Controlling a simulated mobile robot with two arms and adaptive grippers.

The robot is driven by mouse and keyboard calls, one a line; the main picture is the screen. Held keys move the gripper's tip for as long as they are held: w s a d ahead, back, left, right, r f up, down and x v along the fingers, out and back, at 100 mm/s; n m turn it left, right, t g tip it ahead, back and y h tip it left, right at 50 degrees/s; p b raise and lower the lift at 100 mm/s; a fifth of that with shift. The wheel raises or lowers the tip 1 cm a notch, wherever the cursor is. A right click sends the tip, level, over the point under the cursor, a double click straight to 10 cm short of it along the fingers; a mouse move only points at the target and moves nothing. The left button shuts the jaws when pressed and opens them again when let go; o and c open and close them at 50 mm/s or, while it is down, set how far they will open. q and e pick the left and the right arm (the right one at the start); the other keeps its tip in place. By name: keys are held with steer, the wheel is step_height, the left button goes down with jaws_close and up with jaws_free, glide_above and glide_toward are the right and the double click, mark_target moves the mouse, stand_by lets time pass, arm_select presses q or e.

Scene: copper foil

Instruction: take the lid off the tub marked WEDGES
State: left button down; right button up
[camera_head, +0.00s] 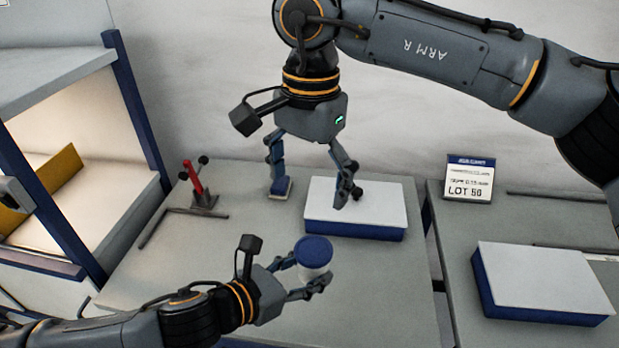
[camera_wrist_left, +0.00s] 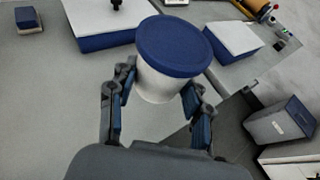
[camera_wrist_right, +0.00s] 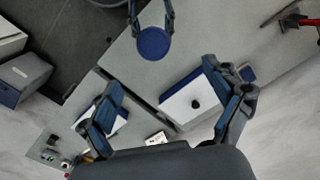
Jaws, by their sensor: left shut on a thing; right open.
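A white tub (camera_wrist_left: 160,85) with a round blue lid (camera_wrist_left: 175,46) sits between the fingers of my left gripper (camera_wrist_left: 157,84). That gripper is shut on the tub's white side, below the lid. The lid is on the tub. The tub also shows in the head view (camera_head: 313,272), over the front of the table, upright or nearly so. No WEDGES marking can be read in any view. My right gripper (camera_head: 313,192) is open, farther back over the table, with its fingers apart and pointing down. In the right wrist view the blue lid (camera_wrist_right: 154,43) lies beyond its fingers.
A white-topped blue box (camera_head: 365,203) is under my right gripper, with a small dark thing (camera_wrist_right: 195,103) on it. A small blue block (camera_head: 280,188) and a red-handled tool (camera_head: 195,184) stand left. Another box (camera_head: 545,279) and a LOT sign (camera_head: 470,180) are right.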

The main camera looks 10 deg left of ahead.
mark_target(310, 246)
steer(key=f, duration=1.2)
steer(key=shift+d, duration=0.2)
jaws_close()
steer(key=shift+r, duration=0.1)
steer(key=shift+r, duration=0.95)
